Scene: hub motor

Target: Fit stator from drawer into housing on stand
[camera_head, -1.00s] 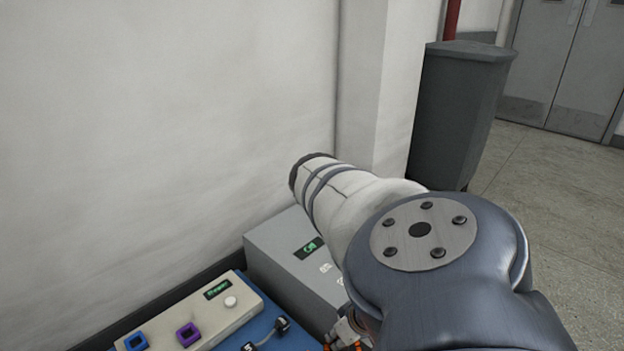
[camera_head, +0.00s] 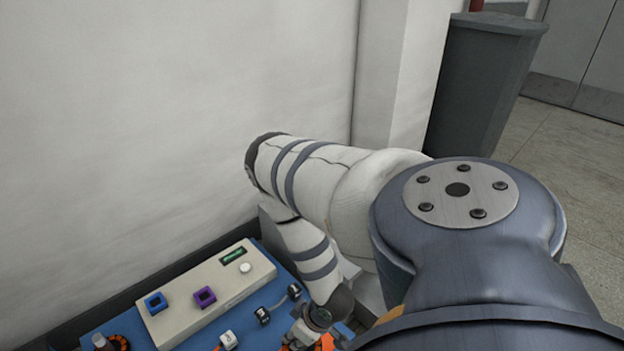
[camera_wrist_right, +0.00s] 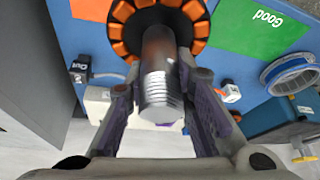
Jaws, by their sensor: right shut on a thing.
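The stator (camera_wrist_right: 125,28), with orange windings and a threaded metal shaft, shows at the top of the right wrist view. My right gripper (camera_wrist_right: 163,88) is shut on its shaft, one finger on each side. Another orange-wound part with a metal shaft (camera_head: 118,343) is cut off at the lower left. I cannot make out the drawer, the housing or the stand. My left gripper is out of view.
A beige box (camera_head: 190,308) with blue and purple sockets, a display and a white button lies on the blue bench (camera_head: 95,330). Small cabled plugs (camera_head: 262,315) lie beside it. The wrist view shows a green "Good" mat (camera_wrist_right: 255,30), an orange mat (camera_wrist_right: 90,10) and a blue-rimmed spool (camera_wrist_right: 290,75).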

